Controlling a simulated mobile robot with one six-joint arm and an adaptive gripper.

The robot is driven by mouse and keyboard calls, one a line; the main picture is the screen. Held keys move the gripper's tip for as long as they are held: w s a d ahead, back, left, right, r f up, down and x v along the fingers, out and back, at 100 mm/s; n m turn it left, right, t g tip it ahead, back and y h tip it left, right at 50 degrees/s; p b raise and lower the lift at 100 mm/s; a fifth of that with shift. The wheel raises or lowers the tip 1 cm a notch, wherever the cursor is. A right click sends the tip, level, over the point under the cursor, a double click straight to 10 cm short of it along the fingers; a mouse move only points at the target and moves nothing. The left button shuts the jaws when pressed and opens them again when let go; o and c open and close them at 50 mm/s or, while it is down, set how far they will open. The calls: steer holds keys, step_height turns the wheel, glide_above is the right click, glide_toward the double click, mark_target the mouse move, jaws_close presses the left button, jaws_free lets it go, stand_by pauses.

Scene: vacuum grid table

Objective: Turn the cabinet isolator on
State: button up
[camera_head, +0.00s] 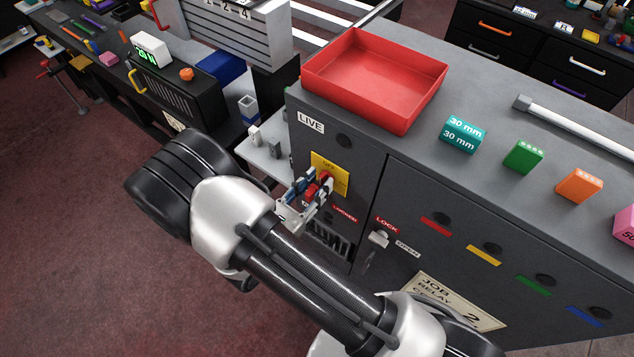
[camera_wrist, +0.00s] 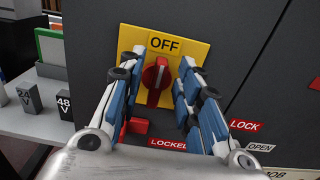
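The cabinet isolator is a red rotary knob (camera_wrist: 155,80) on a yellow plate (camera_wrist: 202,49) on the dark cabinet front. The knob's handle stands nearly upright, under the label OFF (camera_wrist: 164,44). The yellow plate also shows in the head view (camera_head: 341,184), partly behind my gripper. My gripper (camera_wrist: 158,76) is open, with one blue-and-white finger on each side of the knob. Gaps show between the fingers and the knob in the wrist view. A red piece (camera_wrist: 135,126) sits below the plate, beside a red label reading LOCKED (camera_wrist: 168,144), partly covered by a finger.
A lock switch (camera_head: 379,238) with LOCK and OPEN labels is right of the isolator. A red tray (camera_head: 375,50) and several coloured blocks stand on the cabinet top (camera_head: 480,95). A light side shelf (camera_head: 262,158) with small blocks is left of the isolator.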

steer(key=shift+w+d, duration=0.2)
steer(key=shift+w, duration=0.05)
steer(key=shift+c, duration=0.4)
jaws_close()
